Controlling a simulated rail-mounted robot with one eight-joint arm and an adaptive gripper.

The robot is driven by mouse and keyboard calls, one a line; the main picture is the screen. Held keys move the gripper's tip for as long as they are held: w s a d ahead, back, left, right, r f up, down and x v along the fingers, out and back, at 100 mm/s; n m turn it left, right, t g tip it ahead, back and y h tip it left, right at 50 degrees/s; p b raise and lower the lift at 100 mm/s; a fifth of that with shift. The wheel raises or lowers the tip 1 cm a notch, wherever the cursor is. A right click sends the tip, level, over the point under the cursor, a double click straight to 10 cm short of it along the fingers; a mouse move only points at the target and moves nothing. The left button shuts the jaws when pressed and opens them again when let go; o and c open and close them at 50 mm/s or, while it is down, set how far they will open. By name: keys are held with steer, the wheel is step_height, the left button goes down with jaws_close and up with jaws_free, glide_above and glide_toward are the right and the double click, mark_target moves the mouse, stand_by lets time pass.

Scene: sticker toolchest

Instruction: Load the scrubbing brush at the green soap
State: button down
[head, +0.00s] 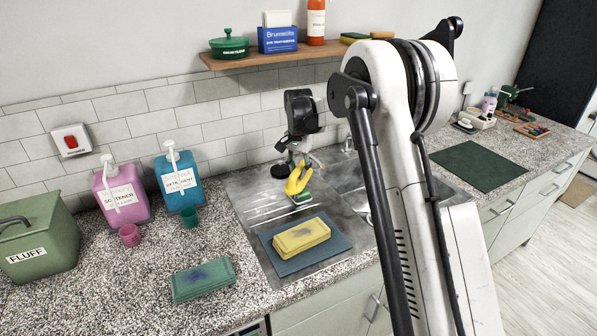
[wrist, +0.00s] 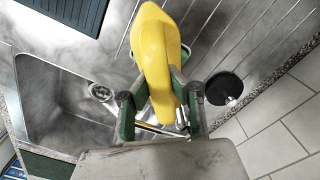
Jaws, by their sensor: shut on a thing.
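A yellow scrubbing brush (head: 297,180) is held between the fingers of my gripper (head: 294,160) above the metal draining area of the sink. In the wrist view the yellow brush (wrist: 158,60) stands between the two green-sided fingers of my gripper (wrist: 160,112), which is shut on it. A small green and white piece (head: 302,197) shows just below the brush in the head view. It could be the green soap or part of the brush; I cannot tell which, nor whether they touch. A green edge shows behind the brush in the wrist view.
A blue mat (head: 283,262) with folded yellow cloths (head: 300,236) lies in front. Pink (head: 122,195) and blue (head: 178,181) pump bottles stand left, near folded green cloths (head: 203,280). The sink basin (wrist: 65,110) and a round black thing (wrist: 223,88) flank my gripper.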

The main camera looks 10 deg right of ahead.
steer(key=shift+r+p, duration=1.2)
steer(key=shift+r, duration=2.3)
